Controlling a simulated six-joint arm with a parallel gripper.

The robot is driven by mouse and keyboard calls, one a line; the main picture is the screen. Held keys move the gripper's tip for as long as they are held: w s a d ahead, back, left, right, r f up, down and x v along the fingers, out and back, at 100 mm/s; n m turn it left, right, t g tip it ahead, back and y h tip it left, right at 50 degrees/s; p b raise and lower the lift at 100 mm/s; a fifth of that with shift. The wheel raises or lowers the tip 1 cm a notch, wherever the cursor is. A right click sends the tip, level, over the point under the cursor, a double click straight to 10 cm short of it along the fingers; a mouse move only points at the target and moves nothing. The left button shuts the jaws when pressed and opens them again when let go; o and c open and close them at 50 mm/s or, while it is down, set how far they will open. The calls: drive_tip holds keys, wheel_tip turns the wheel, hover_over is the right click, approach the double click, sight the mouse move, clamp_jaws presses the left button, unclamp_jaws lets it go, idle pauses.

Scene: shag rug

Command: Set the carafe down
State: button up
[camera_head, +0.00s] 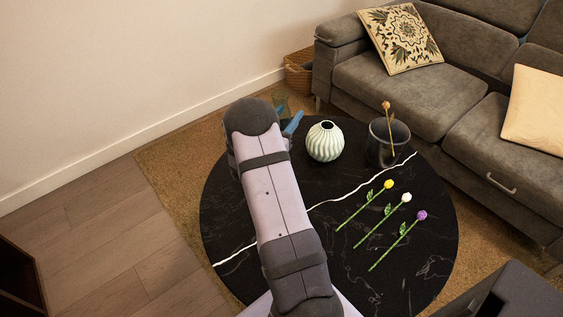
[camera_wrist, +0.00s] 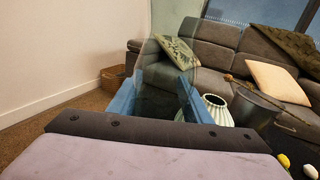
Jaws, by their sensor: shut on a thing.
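The carafe is clear, greenish glass, seen in the wrist view (camera_wrist: 178,22) standing up between the blue fingers of my gripper (camera_wrist: 160,88). My gripper is shut on it. In the head view my arm hides most of the gripper (camera_head: 288,119), and only a small part of the carafe (camera_head: 281,102) shows past the arm, near the far left edge of the round black table (camera_head: 235,210). The carafe's base is hidden, so I cannot tell whether it touches anything.
A ribbed pale vase (camera_head: 325,142) and a dark pot (camera_head: 376,151) with a flower stem stand at the table's back. Yellow (camera_head: 366,210), white (camera_head: 385,218) and purple (camera_head: 402,238) flowers lie at the right. The grey sofa (camera_head: 400,90) is behind. The table's front looks clear.

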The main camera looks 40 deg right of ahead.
drive_tip(key=shift+f+m, duration=0.1)
drive_tip(key=shift+m, duration=0.2)
drive_tip(key=shift+f+b, duration=1.3)
drive_tip(key=shift+f, duration=3.65)
drive_tip(key=shift+f, duration=0.15)
drive_tip(key=o, duration=1.4)
drive_tip(key=shift+s, duration=0.1)
